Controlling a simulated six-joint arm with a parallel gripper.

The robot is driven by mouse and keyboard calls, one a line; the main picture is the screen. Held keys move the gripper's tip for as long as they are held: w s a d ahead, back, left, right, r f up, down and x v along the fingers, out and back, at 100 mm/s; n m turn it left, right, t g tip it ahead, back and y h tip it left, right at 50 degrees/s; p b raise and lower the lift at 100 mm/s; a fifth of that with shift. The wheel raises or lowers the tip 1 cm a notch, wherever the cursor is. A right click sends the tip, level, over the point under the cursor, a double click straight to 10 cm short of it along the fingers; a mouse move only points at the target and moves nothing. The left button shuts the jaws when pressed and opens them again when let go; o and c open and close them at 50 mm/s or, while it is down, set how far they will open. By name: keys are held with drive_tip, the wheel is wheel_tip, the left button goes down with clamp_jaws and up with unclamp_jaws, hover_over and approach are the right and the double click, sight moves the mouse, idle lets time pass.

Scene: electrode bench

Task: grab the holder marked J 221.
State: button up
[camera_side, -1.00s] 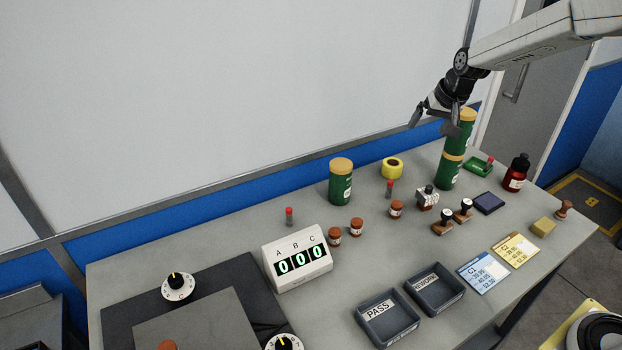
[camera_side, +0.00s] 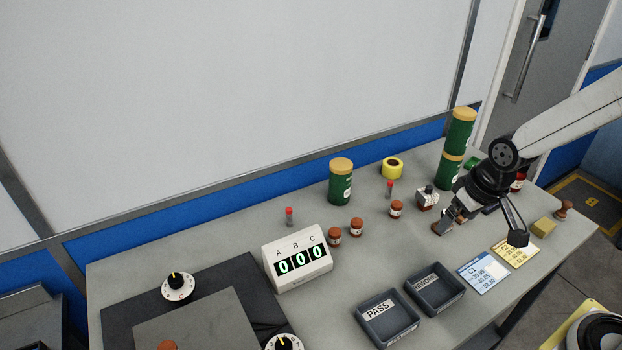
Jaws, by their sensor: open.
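Three small brown round pieces with pale labels stand on the grey table: one beside the counter box (camera_side: 334,236), one just behind it (camera_side: 356,226) and one further right (camera_side: 396,208). Their labels are too small to read, so I cannot tell which, if any, is the holder marked J 221. My gripper (camera_side: 482,230) is open over the right part of the table, its fingers spread and pointing down. No object shows between the fingers. It hides the wooden-based stamps and the dark purple pad; a bit of brown base (camera_side: 436,228) shows by its left finger.
Two dark trays (camera_side: 388,319) (camera_side: 435,288) and two price cards (camera_side: 484,272) (camera_side: 515,251) lie in front.

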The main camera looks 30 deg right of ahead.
drive_tip(key=s, duration=0.2)
drive_tip(key=t, duration=0.8)
approach(430, 186)
drive_tip(key=f, duration=0.2)
drive_tip(key=a, duration=0.1)
drive_tip(key=shift+w+f+n, duration=0.3)
drive_tip(key=shift+w+f, duration=0.1)
drive_tip(key=shift+w+d+f+t, duration=0.15)
drive_tip(key=shift+d+f+t, duration=0.1)
drive_tip(key=shift+d+t, duration=0.45)
drive_tip(key=shift+w+a, duration=0.1)
drive_tip(key=shift+a, duration=0.05)
drive_tip(key=shift+x, duration=1.25)
drive_tip(key=shift+w, duration=0.1)
drive_tip(key=shift+x, duration=2.45)
